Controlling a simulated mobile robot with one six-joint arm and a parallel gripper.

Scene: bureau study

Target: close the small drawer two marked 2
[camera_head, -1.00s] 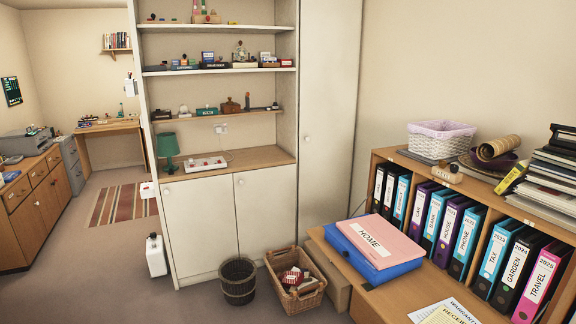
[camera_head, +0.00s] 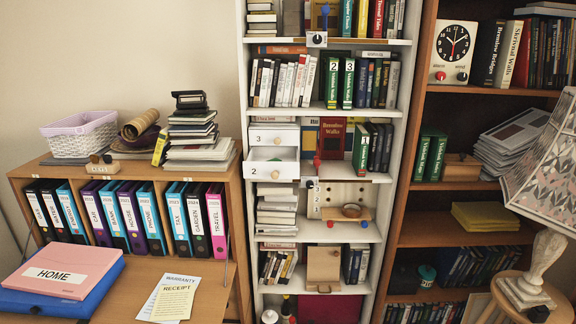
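The small drawer two (camera_head: 273,171), white with a round knob and a "2" on its front, sits in the white bookcase (camera_head: 244,200). It sticks out toward me, and its open top shows. The drawer marked 3 (camera_head: 273,134) is directly above it and looks shut, with its own round knob. My gripper is not in view.
A wooden desk (camera_head: 110,300) with a pink HOME folder (camera_head: 72,270) and papers (camera_head: 168,297) stands at front left, before a row of binders (camera_head: 125,215). A lamp (camera_head: 535,240) on a round stool stands at right. A brown bookcase (camera_head: 455,233) adjoins the white one.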

